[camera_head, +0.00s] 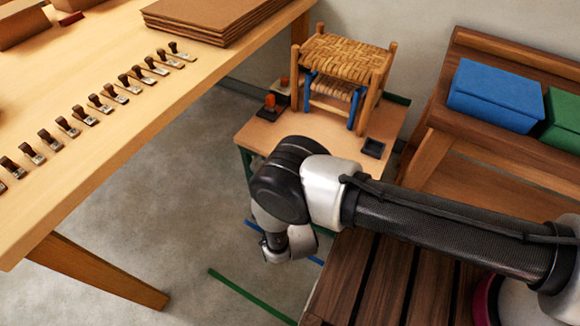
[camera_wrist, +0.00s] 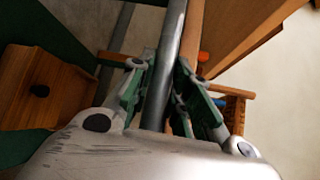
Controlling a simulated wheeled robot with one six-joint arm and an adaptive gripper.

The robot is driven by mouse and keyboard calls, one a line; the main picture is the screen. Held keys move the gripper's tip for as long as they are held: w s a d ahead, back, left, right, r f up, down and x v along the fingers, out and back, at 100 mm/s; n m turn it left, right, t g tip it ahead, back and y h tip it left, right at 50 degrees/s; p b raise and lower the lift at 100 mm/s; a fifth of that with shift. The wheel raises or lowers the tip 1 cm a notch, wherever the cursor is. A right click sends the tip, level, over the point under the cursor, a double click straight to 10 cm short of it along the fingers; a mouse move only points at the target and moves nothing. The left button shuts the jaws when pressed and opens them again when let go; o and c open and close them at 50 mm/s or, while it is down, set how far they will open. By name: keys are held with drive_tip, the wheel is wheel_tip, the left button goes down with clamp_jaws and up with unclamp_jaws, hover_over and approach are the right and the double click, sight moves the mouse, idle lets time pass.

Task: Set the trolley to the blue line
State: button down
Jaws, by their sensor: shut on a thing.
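The trolley (camera_head: 325,136) has a pale wooden top and dark green legs. It stands beyond the blue line (camera_head: 252,226) on the floor, which is partly covered by my arm. My gripper (camera_wrist: 160,88) is shut on a grey metal bar (camera_wrist: 172,45), seen in the wrist view; it looks like the trolley's handle. In the head view my wrist is at the trolley's near side, and the fingertips and the bar are hidden there. The trolley's near lower part is also hidden by my arm.
A woven stool (camera_head: 345,58) with a blue-legged one under it stands on the trolley. A green line (camera_head: 250,297) lies nearer. A long workbench (camera_head: 120,110) is at left, a slatted bench (camera_head: 365,285) at front right, and a wooden bench with blue box (camera_head: 495,95) at right.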

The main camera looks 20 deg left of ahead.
drive_tip(key=shift+s+a+f, duration=0.1)
drive_tip(key=shift+s, duration=2.35)
drive_tip(key=c, duration=1.3)
unclamp_jaws()
